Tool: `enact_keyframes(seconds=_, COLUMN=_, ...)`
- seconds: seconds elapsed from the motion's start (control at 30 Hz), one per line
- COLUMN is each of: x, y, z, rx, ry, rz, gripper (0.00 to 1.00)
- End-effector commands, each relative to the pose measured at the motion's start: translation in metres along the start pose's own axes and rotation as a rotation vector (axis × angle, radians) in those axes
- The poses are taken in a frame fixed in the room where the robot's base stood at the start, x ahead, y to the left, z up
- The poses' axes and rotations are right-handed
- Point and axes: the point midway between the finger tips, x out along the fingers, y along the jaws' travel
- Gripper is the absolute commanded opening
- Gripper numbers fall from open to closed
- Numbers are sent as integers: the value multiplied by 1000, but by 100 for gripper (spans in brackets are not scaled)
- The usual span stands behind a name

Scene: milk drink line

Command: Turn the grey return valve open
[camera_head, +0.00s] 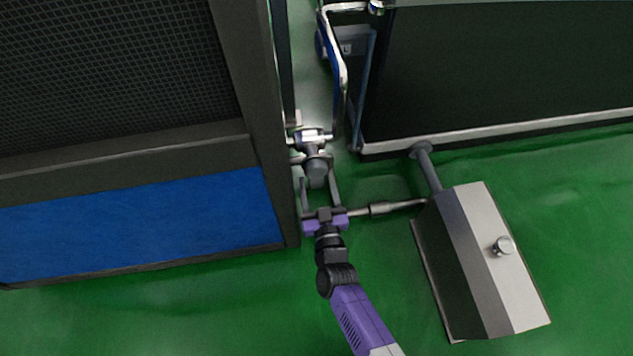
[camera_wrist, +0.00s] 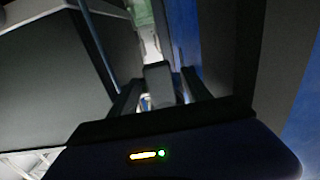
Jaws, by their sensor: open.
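The grey return valve (camera_head: 316,170) is a small dark grey knob on pale pipe fittings, in the gap between the blue-panelled machine and the dark cabinet. My gripper (camera_head: 319,180) is open, with one finger on either side of the knob. In the wrist view a grey block (camera_wrist: 158,78), apparently the same knob, shows between the two dark fingers of my gripper (camera_wrist: 160,88). I cannot tell whether the fingers touch it. The gripper body hides the lower part of the fingers in the wrist view.
The blue-panelled machine (camera_head: 140,225) stands close on the left. A dark cabinet (camera_head: 490,75) with a pale bottom edge is at the upper right. A grey metal box (camera_head: 515,275) with a knob and pipes stands right of my arm. Green floor (camera_head: 200,310) is clear below.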

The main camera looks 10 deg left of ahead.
Motion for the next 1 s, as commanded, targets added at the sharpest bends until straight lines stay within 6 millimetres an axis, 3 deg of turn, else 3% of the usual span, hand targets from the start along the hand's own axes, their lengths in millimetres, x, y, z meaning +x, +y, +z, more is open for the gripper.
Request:
enact_keyframes(seconds=0.17, x=13, y=0, z=0, rx=0, ry=1, rz=1, gripper=56)
enact_keyframes(seconds=0.43, x=14, y=0, z=0, rx=0, ry=0, rz=1, gripper=56)
enact_keyframes(seconds=0.73, x=14, y=0, z=0, rx=0, ry=0, rz=1, gripper=0)
enact_keyframes(seconds=1.0, x=14, y=0, z=0, rx=0, ry=0, rz=0, gripper=0)
